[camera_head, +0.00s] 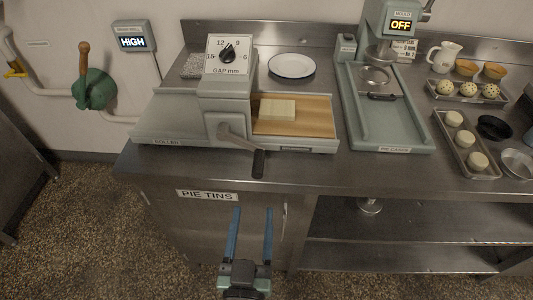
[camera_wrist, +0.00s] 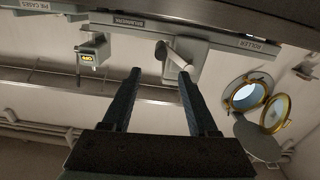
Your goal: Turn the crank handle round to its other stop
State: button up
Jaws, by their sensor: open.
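The crank handle (camera_head: 240,142) is on the front of the grey-green dough roller (camera_head: 226,104). Its grey arm slopes down to the right and ends in a dark grip (camera_head: 258,163) that hangs in front of the counter edge. The crank also shows in the wrist view (camera_wrist: 178,54), beyond my fingertips. My gripper (camera_head: 252,210) is in front of the cabinet, below the crank and apart from it. Its two blue fingers are spread with nothing between them, also in the wrist view (camera_wrist: 160,75).
A dough block (camera_head: 278,110) lies on the roller's wooden board. A gap dial (camera_head: 228,54) stands on top. To the right are a pie press (camera_head: 385,110) reading OFF and trays of dough (camera_head: 466,145). The floor in front is clear.

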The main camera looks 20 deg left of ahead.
aim_at(260, 151)
jog(key=x, duration=1.3)
jog(key=shift+f, duration=0.1)
grip_shut()
dwell(1.2)
